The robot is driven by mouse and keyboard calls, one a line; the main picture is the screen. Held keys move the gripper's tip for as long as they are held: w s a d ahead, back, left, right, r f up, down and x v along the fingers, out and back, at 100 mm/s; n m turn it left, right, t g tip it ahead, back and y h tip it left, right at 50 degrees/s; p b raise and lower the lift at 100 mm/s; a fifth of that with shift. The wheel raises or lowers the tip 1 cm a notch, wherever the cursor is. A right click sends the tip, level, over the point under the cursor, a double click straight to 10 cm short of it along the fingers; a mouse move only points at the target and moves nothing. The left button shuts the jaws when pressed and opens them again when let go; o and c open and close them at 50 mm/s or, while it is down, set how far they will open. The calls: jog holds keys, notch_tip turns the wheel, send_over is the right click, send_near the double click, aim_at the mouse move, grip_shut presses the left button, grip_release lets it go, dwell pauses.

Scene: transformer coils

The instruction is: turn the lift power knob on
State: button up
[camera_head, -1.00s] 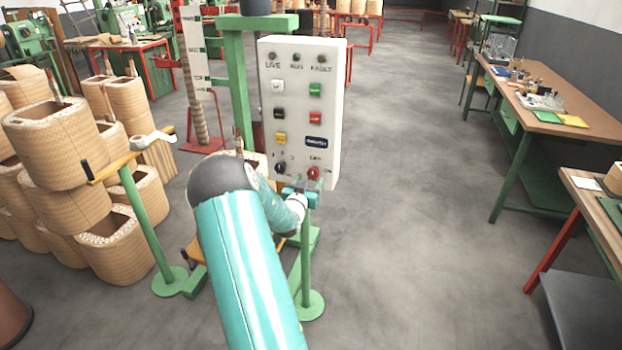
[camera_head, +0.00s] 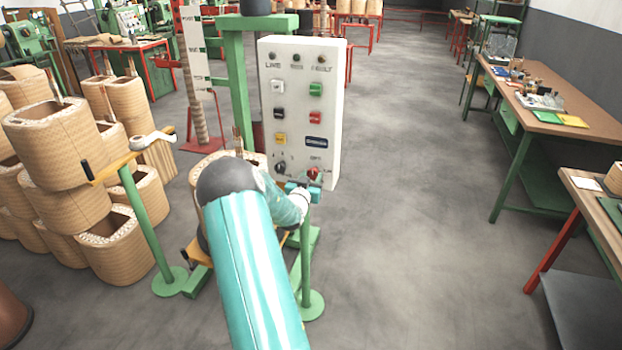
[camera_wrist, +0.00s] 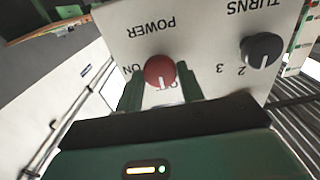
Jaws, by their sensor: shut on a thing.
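The red power knob (camera_wrist: 160,71) is on the pale control panel (camera_wrist: 205,35); in the head view it is the red knob (camera_head: 313,173) at the panel's lower right. The wrist view shows the panel upside down, with "POWER" above the knob and "ON" at its left. The knob's white mark points down in that picture, towards a partly hidden label that looks like "OFF". My gripper (camera_wrist: 160,82) has a green finger on each side of the knob and is shut on it. In the head view my gripper (camera_head: 307,185) is at the panel's lower edge.
A black turns knob (camera_wrist: 262,50) sits close beside the power knob. Several push buttons and lamps are higher on the panel. Stacked coils (camera_head: 60,150) stand at the left. A workbench (camera_head: 540,100) is at the right, with clear floor between.

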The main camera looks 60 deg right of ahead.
jog(key=m, duration=0.4)
jog(key=shift+m, duration=0.4)
jog(key=m, duration=0.4)
jog(key=shift+m, duration=0.3)
jog(key=m, duration=0.4)
jog(key=shift+m, duration=2.2)
jog(key=o, duration=1)
jog(key=s+a, duration=0.2)
jog(key=a, duration=1.1)
jog(key=shift+a, duration=0.35)
